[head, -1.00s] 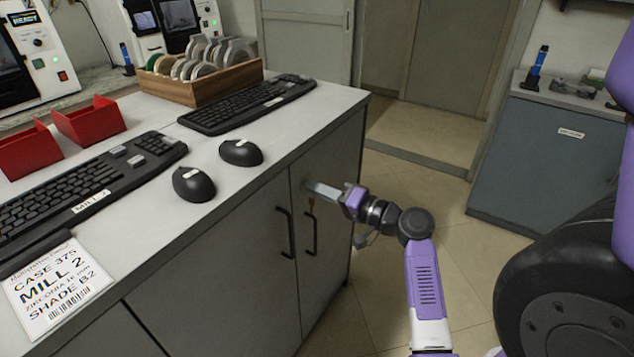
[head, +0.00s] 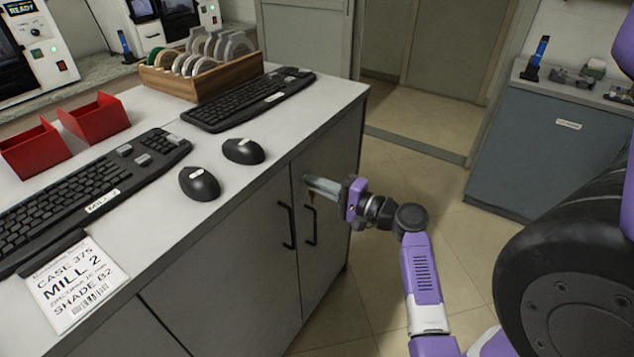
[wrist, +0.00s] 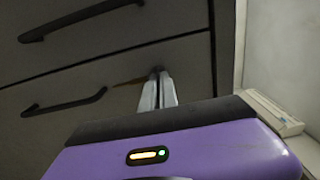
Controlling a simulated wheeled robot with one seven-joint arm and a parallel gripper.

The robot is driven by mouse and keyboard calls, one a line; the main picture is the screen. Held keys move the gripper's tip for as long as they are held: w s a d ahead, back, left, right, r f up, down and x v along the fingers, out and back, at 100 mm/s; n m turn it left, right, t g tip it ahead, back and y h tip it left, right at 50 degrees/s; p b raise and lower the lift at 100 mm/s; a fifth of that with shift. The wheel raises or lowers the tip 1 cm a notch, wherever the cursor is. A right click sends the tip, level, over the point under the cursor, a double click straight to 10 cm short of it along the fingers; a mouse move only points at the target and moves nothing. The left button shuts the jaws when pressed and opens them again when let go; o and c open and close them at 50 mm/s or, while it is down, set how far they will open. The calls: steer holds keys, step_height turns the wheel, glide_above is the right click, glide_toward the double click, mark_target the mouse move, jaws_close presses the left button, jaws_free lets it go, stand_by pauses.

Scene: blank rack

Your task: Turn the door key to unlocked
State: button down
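The door key sits at the lock of the right cabinet door (head: 330,165), near its top edge. Its dark head (wrist: 157,72) shows small at my fingertips in the wrist view, mostly hidden. A brown tag (head: 312,196) hangs by it and also shows in the wrist view (wrist: 126,82). My gripper (head: 312,185) reaches the door from the right. In the wrist view its two pale fingers (wrist: 158,85) are close together around the key head. The angle of the key in the lock is too small to read.
Two dark handles (head: 311,225) (head: 287,226) are just below the key. The white countertop (head: 245,190) above carries keyboards, two mice (head: 200,184), red bins (head: 95,118) and a wooden rack (head: 215,83). Open floor (head: 400,155) lies right of the cabinet, before a blue-grey cabinet (head: 545,150).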

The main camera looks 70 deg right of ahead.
steer(key=c, duration=1.6)
jaws_free()
steer(key=shift+c, duration=0.2)
